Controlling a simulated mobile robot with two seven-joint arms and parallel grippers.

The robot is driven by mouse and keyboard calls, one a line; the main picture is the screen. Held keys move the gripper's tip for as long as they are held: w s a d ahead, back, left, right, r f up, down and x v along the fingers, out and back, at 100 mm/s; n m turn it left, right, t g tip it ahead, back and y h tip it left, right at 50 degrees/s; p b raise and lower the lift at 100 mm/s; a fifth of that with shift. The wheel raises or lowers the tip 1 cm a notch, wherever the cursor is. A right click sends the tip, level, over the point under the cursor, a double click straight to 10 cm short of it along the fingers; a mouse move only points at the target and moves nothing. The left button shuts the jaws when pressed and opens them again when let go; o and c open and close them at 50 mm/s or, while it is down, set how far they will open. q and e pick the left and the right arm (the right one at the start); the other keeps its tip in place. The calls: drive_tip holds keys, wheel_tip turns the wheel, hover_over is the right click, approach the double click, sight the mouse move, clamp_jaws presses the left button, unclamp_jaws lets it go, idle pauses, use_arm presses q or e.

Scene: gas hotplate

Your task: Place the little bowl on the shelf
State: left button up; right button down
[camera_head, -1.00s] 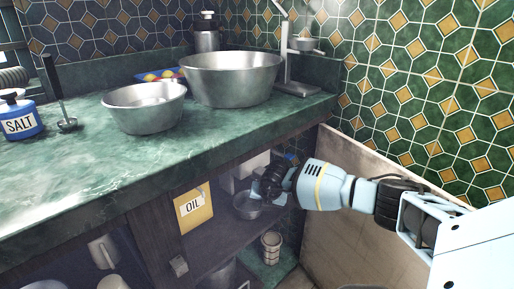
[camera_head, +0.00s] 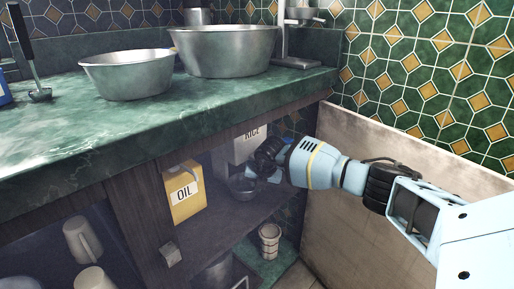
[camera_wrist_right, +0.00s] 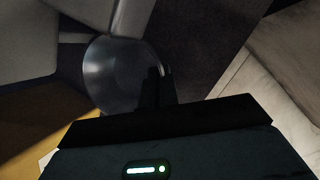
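The little bowl (camera_head: 241,186) is a small metal bowl inside the open cabinet under the counter, just above or on the shelf (camera_head: 232,214); I cannot tell whether its base touches. My right gripper (camera_head: 259,172) reaches in from the right and is at the bowl's right side. In the right wrist view, the gripper's dark fingers (camera_wrist_right: 158,82) are close together at the rim of the bowl (camera_wrist_right: 110,75) and look shut on it. The fingertips are dark and partly hidden. My left gripper is not in view.
A yellow OIL box (camera_head: 185,195) stands left of the bowl, and a white RICE box (camera_head: 248,147) stands behind it. An open wooden door (camera_head: 345,215) lies to the right. Larger metal bowls (camera_head: 128,78) stand on the counter. A cup (camera_head: 269,240) stands below the shelf.

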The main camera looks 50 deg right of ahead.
drive_tip(key=shift+f+b, duration=0.45)
drive_tip(key=shift+f, duration=0.5)
drive_tip(key=shift+r, duration=0.15)
drive_tip(key=c, duration=1.7)
unclamp_jaws()
drive_tip(key=shift+f, duration=0.2)
drive_tip(key=shift+r, duration=0.1)
drive_tip(key=shift+p+v, duration=2.05)
drive_tip(key=shift+v, duration=1.8)
